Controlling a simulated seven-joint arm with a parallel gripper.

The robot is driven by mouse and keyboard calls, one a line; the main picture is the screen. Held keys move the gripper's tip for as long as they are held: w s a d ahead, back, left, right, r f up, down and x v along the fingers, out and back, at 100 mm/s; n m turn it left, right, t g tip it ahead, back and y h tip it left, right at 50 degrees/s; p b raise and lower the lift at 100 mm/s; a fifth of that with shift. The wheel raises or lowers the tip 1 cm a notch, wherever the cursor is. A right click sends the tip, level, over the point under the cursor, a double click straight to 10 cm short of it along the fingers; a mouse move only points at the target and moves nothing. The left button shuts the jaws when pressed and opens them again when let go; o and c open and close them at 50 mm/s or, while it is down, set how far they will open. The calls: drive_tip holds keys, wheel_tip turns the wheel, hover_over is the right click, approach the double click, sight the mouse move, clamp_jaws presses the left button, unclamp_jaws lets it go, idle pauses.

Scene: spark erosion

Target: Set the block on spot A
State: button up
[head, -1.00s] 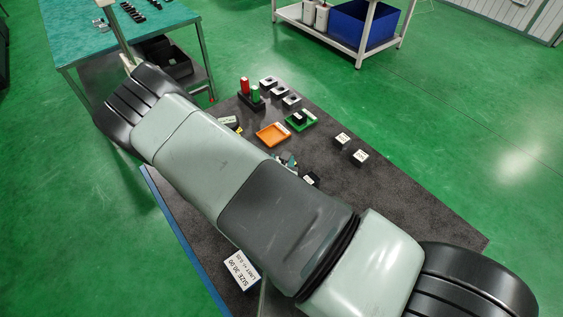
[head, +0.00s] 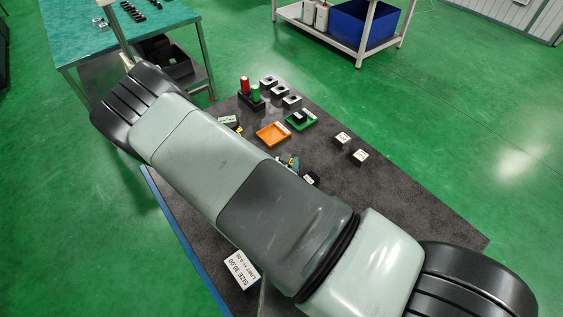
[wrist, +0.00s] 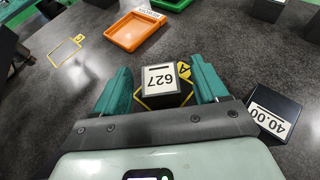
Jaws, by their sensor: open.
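The block (wrist: 162,80), dark with a white face reading 627, stands on spot A in the wrist view. Parts of spot A's yellow outline (wrist: 147,104) show around its base, and the yellow A tag (wrist: 183,70) lies just behind it. My gripper (wrist: 161,72) is open, with one teal finger on each side of the block. Gaps show between the fingers and the block. In the head view my arm hides the block; a bit of the teal gripper shows past the arm.
A dark block labelled 40.00 (wrist: 270,114) sits close to the right finger. An orange tray (wrist: 134,30) lies beyond, with a green tray (head: 301,121) behind it. Another yellow-outlined spot (wrist: 66,51) is empty at left. Two small labelled blocks (head: 342,139) (head: 360,156) stand farther right.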

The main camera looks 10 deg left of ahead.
drive_tip(key=v, duration=0.6)
drive_tip(key=shift+s+r, duration=0.2)
drive_tip(key=shift+s, duration=0.1)
drive_tip(key=w+d+r+m+h, duration=0.2)
drive_tip(key=d+r+m+h, duration=0.25)
drive_tip(key=r, duration=0.35)
drive_tip(key=w+d+r+m+h, duration=0.3)
drive_tip(key=d+r+m+h, duration=0.1)
drive_tip(key=r+m, duration=0.25)
drive_tip(key=s+d+r+m+g+h, duration=0.4)
drive_tip(key=d+r+m+g, duration=0.3)
drive_tip(key=d+r+m, duration=0.3)
drive_tip(key=s+d+r+m+g+y, duration=0.2)
drive_tip(key=s+r+m+g+y, duration=0.3)
drive_tip(key=s+r+m+y, duration=0.55)
drive_tip(key=s+a+r+m+t+y, duration=0.2)
drive_tip(key=s+a+r+m+t, duration=0.1)
drive_tip(key=s+r+m+t, duration=0.1)
wheel_tip(320, 180, up, 2)
drive_tip(key=shift+s+a+r, duration=0.2)
drive_tip(key=shift+s+a, duration=0.2)
drive_tip(key=shift+s, duration=0.5)
